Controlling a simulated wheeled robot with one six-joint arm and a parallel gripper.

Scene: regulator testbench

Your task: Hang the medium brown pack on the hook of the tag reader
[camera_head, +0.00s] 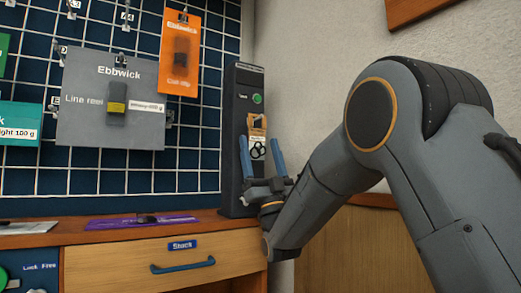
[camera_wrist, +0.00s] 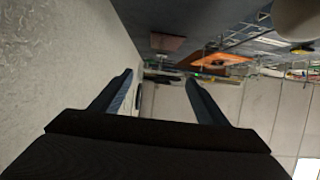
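The tag reader (camera_head: 234,150) is a tall dark unit with a lit green button, standing at the right end of the wooden bench. A small brown pack (camera_head: 257,123) with a dark round item on it is at the front of the reader, below the button. It appears to hang there, but the hook itself cannot be made out. My gripper (camera_head: 258,139) points up in front of the reader with its blue fingers spread, one on each side of the pack in the picture. In the wrist view, my gripper (camera_wrist: 159,77) is open, with no pack clearly visible between the fingertips.
A grid panel behind the bench holds a grey Ebbwick pack (camera_head: 85,85) and an orange pack (camera_head: 180,30). A purple pack (camera_head: 115,223) lies on the bench top. A drawer (camera_head: 110,268) marked Stock is below. A plain wall (camera_head: 310,70) stands close at the right.

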